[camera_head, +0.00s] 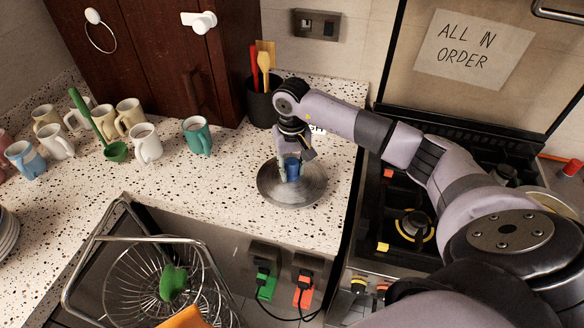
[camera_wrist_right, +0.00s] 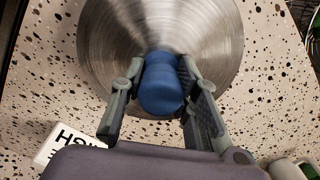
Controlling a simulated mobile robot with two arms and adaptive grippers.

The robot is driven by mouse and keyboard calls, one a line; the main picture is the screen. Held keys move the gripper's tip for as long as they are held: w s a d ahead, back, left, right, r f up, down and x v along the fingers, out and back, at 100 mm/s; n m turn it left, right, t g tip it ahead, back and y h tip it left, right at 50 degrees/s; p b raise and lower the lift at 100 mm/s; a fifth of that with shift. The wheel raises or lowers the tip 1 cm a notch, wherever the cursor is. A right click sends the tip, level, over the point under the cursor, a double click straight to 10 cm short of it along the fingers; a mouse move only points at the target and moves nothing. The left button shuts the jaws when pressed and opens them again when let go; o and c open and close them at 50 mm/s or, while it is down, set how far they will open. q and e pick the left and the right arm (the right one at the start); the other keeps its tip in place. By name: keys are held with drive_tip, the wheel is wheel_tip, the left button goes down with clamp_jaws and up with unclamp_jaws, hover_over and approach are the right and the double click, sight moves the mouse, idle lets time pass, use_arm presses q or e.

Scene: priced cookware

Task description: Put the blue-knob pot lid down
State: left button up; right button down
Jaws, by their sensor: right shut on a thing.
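The pot lid is a round brushed-metal disc (camera_head: 292,192) at the speckled counter's front, left of the stove. Its blue knob (camera_head: 292,168) stands up at its middle. In the right wrist view the lid (camera_wrist_right: 110,40) fills the top middle and the knob (camera_wrist_right: 162,88) sits between my fingers. My right gripper (camera_head: 291,172) comes from above and is shut on the blue knob. The lid looks level, at or very near the counter; I cannot tell whether it touches. My left gripper is not in view.
Several mugs (camera_head: 147,145) and a green ladle (camera_head: 115,150) stand at the left. A black utensil holder (camera_head: 261,106) is behind the lid. A wire basket (camera_head: 165,285) is front left. The stove (camera_head: 395,215) is right. A white label (camera_wrist_right: 68,143) lies near my gripper.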

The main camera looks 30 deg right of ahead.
drive_tip(key=shift+f, duration=0.75)
drive_tip(key=c, duration=1.2)
unclamp_jaws()
drive_tip(key=shift+r, duration=0.2)
drive_tip(key=shift+w+r+b, duration=0.1)
drive_tip(key=shift+r+b, duration=0.2)
drive_tip(key=shift+r, duration=0.05)
wheel_tip(320, 180, up, 10)
drive_tip(key=b, duration=0.3)
drive_tip(key=shift+f, duration=0.15)
drive_tip(key=shift+r, duration=0.75)
